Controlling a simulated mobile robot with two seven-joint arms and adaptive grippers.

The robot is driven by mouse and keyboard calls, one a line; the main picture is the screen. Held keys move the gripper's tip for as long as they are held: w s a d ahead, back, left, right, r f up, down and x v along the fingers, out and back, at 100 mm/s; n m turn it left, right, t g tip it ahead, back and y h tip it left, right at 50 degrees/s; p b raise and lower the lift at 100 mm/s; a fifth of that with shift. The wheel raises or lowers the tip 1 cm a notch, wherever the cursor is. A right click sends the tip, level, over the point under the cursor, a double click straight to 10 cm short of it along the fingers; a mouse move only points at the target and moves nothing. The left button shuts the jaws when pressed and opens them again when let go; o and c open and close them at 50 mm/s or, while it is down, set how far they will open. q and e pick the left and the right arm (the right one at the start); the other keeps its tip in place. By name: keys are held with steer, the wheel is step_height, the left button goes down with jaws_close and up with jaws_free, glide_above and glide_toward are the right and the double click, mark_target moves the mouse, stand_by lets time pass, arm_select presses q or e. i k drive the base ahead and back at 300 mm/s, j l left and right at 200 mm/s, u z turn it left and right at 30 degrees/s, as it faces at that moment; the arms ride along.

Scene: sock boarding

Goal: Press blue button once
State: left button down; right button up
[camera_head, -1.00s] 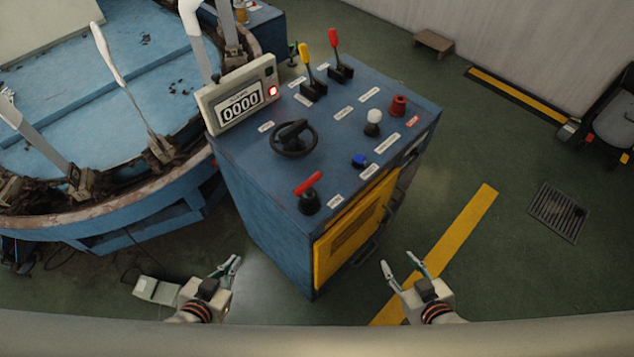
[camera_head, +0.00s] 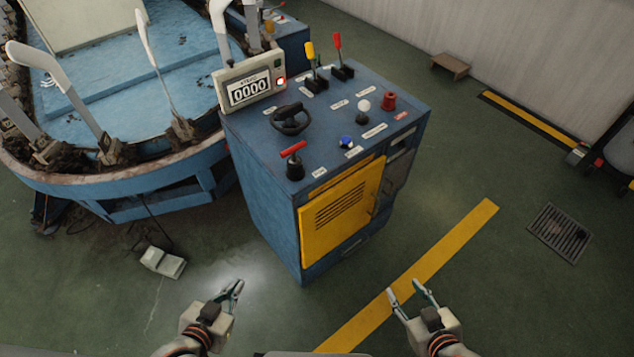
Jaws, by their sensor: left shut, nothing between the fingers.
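The blue button (camera_head: 346,142) is a small round knob on the top of the blue control cabinet (camera_head: 262,190), near its front edge. Nothing touches the button. My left gripper (camera_head: 234,287) is shut and empty, low in the view, in front and to the left of the cabinet. My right gripper (camera_head: 406,290) is open and empty, to the right of the cabinet front. Both grippers are apart from the cabinet.
Around the button are a white knob (camera_head: 363,106), a red button (camera_head: 388,101), a black handwheel (camera_head: 291,117), a red-handled switch (camera_head: 294,151) and yellow (camera_head: 311,52) and red (camera_head: 338,43) levers. A blue sock machine (camera_head: 130,180) stands left.

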mark_target(346, 140)
steer(key=k+l+u, duration=0.15)
steer(key=k+l, duration=0.25)
steer(key=k, duration=0.15)
steer(key=k+l+u, duration=0.15)
steer(key=k+l, duration=0.2)
steer(key=k, duration=0.15)
